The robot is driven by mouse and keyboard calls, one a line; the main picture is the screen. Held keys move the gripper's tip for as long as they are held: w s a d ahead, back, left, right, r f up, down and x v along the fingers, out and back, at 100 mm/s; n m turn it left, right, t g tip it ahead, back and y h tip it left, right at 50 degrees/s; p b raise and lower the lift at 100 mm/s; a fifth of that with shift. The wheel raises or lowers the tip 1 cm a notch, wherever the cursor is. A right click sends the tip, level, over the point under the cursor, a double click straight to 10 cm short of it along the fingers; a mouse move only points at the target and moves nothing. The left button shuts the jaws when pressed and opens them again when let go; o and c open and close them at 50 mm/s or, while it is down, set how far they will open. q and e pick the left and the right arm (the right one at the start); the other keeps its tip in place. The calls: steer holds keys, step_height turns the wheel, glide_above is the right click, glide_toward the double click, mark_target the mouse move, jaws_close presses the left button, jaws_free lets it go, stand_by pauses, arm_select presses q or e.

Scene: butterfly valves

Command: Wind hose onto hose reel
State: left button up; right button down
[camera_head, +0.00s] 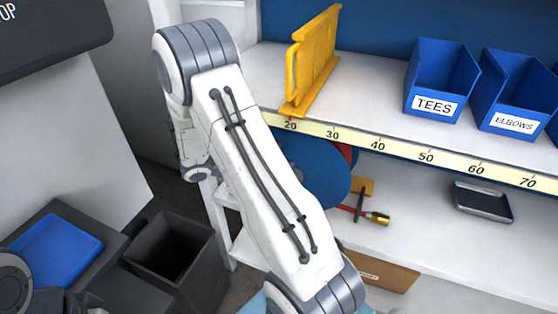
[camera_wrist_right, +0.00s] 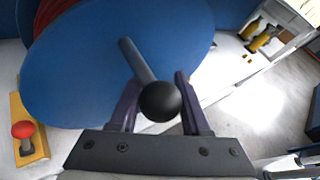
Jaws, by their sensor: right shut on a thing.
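The hose reel shows as a blue disc (camera_head: 322,172) below the shelf edge, partly behind my right arm. In the right wrist view its blue side plate (camera_wrist_right: 80,70) fills the upper left, with red hose (camera_wrist_right: 52,12) wound behind it. A grey crank handle (camera_wrist_right: 135,58) on the disc ends in a black ball knob (camera_wrist_right: 160,101). My right gripper (camera_wrist_right: 157,98) is shut on this knob, one finger at each side. In the head view the arm hides that gripper. A brass nozzle (camera_head: 378,218) on a short red hose end lies right of the reel.
A yellow bracket (camera_head: 311,62) and blue bins (camera_head: 440,85) stand on the upper shelf. A black tray (camera_head: 482,201) lies on the lower shelf. A red-knobbed yellow plate (camera_wrist_right: 30,145) is left of the gripper. Grey bins (camera_head: 172,255) stand at lower left.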

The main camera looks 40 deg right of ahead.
steer(key=shift+c, duration=1.8)
jaws_free()
steer(key=shift+d+r, duration=0.15)
steer(key=v, duration=1)
steer(key=shift+a, duration=0.3)
steer(key=shift+w, duration=0.1)
